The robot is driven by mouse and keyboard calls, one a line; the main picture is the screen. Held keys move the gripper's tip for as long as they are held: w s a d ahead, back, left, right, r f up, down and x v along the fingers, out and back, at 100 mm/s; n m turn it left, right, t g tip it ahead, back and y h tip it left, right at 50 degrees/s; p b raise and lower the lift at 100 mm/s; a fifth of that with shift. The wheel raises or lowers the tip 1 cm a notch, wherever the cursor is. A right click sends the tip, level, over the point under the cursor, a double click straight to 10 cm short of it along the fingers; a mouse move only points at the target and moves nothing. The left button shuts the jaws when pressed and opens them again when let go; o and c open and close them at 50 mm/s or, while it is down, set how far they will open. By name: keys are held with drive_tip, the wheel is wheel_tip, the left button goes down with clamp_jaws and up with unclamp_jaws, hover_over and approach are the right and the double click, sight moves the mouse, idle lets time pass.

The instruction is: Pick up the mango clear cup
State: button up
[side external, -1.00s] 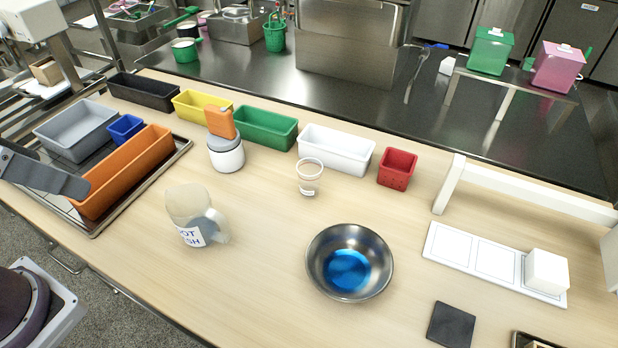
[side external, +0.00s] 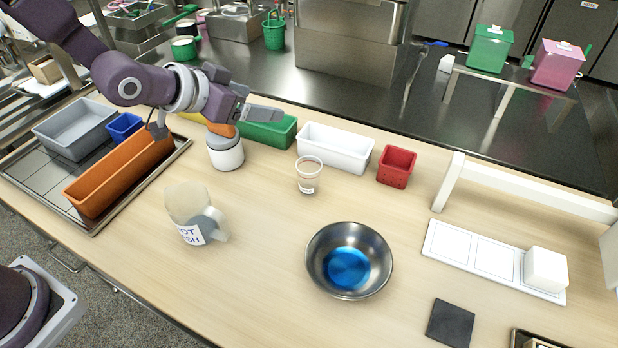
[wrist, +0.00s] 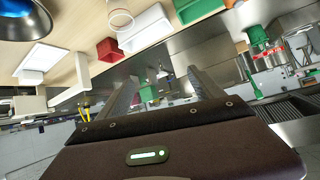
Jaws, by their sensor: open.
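The clear cup (side external: 308,177) stands upright on the wooden table in front of the white bin, with a small pale label low on its side. It also shows at the top edge of the wrist view (wrist: 120,18), partly cut off. My gripper (side external: 262,114) is raised above the table at the upper left of the cup, pointing right over the green bin. It is apart from the cup. In the wrist view its two fingers (wrist: 163,88) are spread with nothing between them.
The grey and white grinder (side external: 226,153) stands below my gripper, left of the cup. A labelled jug (side external: 187,206) and a steel bowl with blue inside (side external: 330,240) stand in front. The white bin (side external: 335,150) and red bin (side external: 396,168) are behind. Bare table surrounds the cup.

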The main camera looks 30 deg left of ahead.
drive_tip(key=w+d+f+m+t+h, duration=0.1)
drive_tip(key=w+d+f+h, duration=0.2)
drive_tip(key=d+f, duration=0.4)
approach(317, 163)
drive_tip(key=shift+w+d+f, duration=0.65)
drive_tip(key=shift+w+f, duration=0.25)
drive_tip(key=shift+w, duration=0.05)
drive_tip(key=x, duration=0.7)
drive_tip(key=shift+w+d+r, duration=0.15)
drive_tip(key=shift+w+r, duration=0.1)
drive_tip(key=shift+w, duration=0.1)
drive_tip(key=c, duration=1.4)
drive_tip(key=shift+r, duration=0.1)
